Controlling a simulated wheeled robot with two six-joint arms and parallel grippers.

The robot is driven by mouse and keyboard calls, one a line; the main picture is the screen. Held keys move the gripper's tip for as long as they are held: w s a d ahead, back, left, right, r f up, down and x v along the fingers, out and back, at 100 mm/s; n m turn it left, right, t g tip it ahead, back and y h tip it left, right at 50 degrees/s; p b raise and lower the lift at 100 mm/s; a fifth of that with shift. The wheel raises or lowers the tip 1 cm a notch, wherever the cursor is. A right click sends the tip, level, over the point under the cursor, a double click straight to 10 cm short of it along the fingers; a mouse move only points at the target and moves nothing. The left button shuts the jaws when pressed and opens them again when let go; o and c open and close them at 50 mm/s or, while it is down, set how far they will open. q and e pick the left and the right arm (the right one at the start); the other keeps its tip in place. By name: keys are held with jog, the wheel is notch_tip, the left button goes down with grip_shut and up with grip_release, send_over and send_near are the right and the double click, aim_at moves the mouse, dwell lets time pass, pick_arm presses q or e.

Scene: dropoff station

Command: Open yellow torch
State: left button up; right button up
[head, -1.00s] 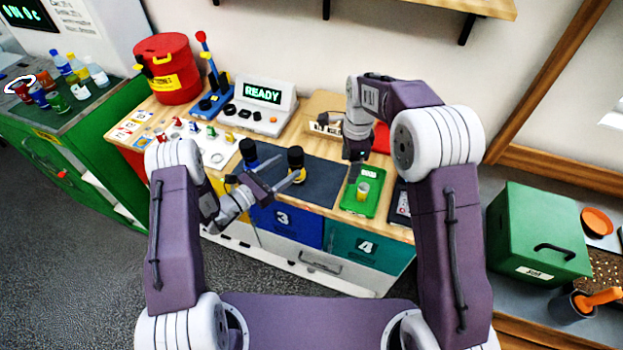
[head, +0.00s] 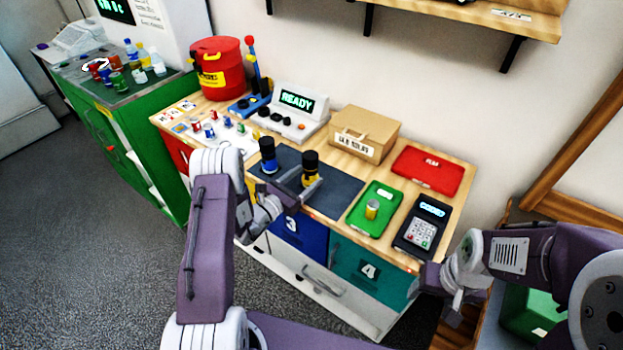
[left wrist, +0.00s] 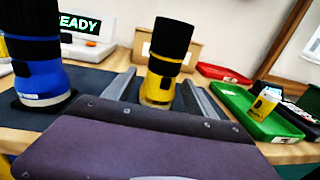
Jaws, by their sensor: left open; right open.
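The yellow torch (head: 310,168), with a black upper part, stands upright on the dark mat. It also shows in the left wrist view (left wrist: 166,62). My left gripper (head: 300,184) is open, low at the torch, with one finger on either side. I cannot tell whether a finger touches it. A blue torch (head: 268,156) with a black upper part stands upright to the left, outside the fingers, and is large in the left wrist view (left wrist: 40,75). My right gripper (head: 428,280) is by the bench's front right corner, away from the torches; its fingers are hard to make out.
A green tray (head: 360,225) holding a small yellow cylinder (head: 372,210) lies right of the mat (head: 338,190). A keypad device (head: 422,227), red tray (head: 428,170) and cardboard box (head: 364,133) stand further right and behind. A READY display unit (head: 297,105) stands behind the torches.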

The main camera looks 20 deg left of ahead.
pick_arm(q)
jog(key=shift+w+d+r, duration=0.1)
jog(key=shift+w+d, duration=0.25)
jog(key=p+x, duration=0.1)
jog(key=x, duration=0.3)
jog(key=shift+w, duration=0.3)
grip_shut()
